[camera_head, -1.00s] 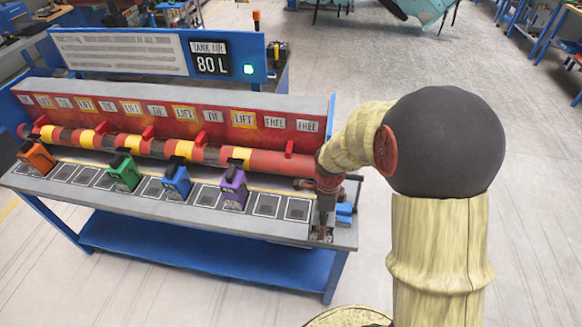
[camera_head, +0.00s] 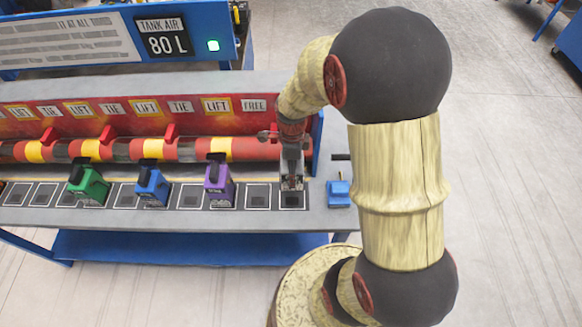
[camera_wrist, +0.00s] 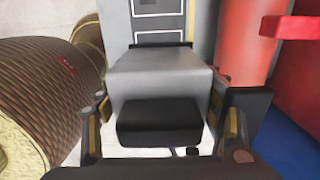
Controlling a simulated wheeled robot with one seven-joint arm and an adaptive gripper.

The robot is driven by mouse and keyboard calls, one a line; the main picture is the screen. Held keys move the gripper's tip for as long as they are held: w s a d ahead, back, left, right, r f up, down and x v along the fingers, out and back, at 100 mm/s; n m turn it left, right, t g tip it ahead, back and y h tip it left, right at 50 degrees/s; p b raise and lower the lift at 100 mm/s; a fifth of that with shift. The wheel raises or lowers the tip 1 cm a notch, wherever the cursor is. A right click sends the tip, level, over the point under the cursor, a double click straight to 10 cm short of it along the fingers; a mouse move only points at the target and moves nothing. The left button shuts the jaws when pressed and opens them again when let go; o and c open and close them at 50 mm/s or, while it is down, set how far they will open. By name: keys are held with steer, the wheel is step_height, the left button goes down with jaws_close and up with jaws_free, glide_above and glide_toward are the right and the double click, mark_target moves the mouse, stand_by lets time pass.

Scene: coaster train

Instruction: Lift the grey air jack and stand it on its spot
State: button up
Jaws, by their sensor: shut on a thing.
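The grey air jack (camera_wrist: 160,72), a grey block with a black pad, fills the middle of the wrist view. My gripper (camera_wrist: 160,115) is shut on it, with a finger at each side. In the head view my gripper (camera_head: 291,178) is over the right end of the bench, at the rightmost square spot (camera_head: 292,199). The jack is mostly hidden there, and I cannot tell if its base touches the bench. Square spots (camera_wrist: 158,12) also show beyond the jack in the wrist view.
Green (camera_head: 88,185), blue (camera_head: 152,187) and purple (camera_head: 218,185) jacks stand left along the bench (camera_head: 130,217). A small blue object (camera_head: 338,192) is just right of my gripper. A red-yellow tube (camera_head: 190,150) runs behind. One square (camera_head: 258,196) between purple jack and gripper is empty.

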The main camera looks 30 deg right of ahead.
steer(key=shift+f+b, duration=3.15)
steer(key=shift+f, duration=2.3)
steer(key=shift+f, duration=0.45)
steer(key=o, duration=2.1)
steer(key=shift+o, duration=0.3)
steer(key=shift+s+f, duration=0.1)
step_height(320, 180, up, 12)
steer(key=shift+r, duration=0.1)
